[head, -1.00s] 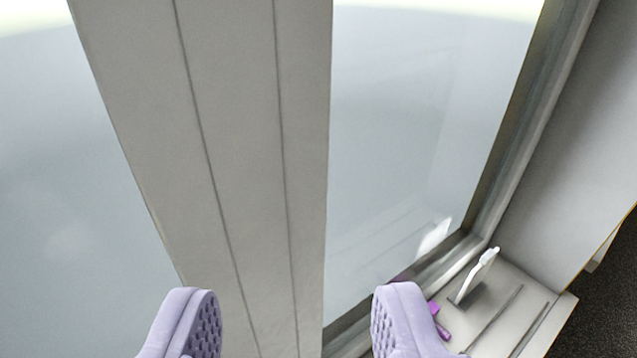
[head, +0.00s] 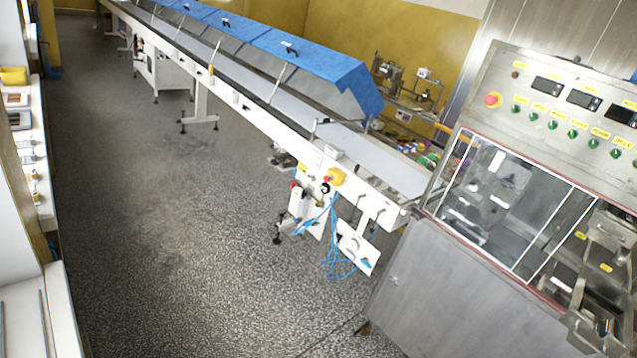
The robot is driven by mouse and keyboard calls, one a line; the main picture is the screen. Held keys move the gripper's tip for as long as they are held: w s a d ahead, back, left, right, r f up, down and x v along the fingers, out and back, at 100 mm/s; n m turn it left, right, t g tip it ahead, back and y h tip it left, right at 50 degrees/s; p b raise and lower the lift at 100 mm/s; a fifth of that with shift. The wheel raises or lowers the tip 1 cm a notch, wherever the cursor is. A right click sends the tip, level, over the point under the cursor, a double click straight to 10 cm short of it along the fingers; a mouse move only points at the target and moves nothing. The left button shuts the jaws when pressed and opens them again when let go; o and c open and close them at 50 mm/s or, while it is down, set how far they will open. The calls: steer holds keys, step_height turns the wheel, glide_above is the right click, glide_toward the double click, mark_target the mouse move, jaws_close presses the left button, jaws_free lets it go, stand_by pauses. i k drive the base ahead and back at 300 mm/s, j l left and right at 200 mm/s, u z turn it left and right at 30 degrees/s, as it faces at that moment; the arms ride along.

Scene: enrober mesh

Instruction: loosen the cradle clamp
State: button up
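My gripper does not show in the head view now. I cannot make out a cradle clamp for certain. A stainless steel machine (head: 400,285) stands at the right, with clear window panels (head: 510,205) on its front. A control panel (head: 560,112) with a red button and several green buttons sits above the windows. Metal fittings (head: 603,245) show in an open bay at the machine's far right, too small and cut off by the frame edge to tell apart.
A long white conveyor (head: 255,108) with blue covers (head: 310,55) runs from the machine to the back left. Blue hoses (head: 335,235) hang at its near end. A white ledge (head: 40,180) with small items lines the left side. The speckled floor (head: 190,240) between is clear.

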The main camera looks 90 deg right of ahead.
mark_target(602, 329)
steer(key=z, duration=4.2)
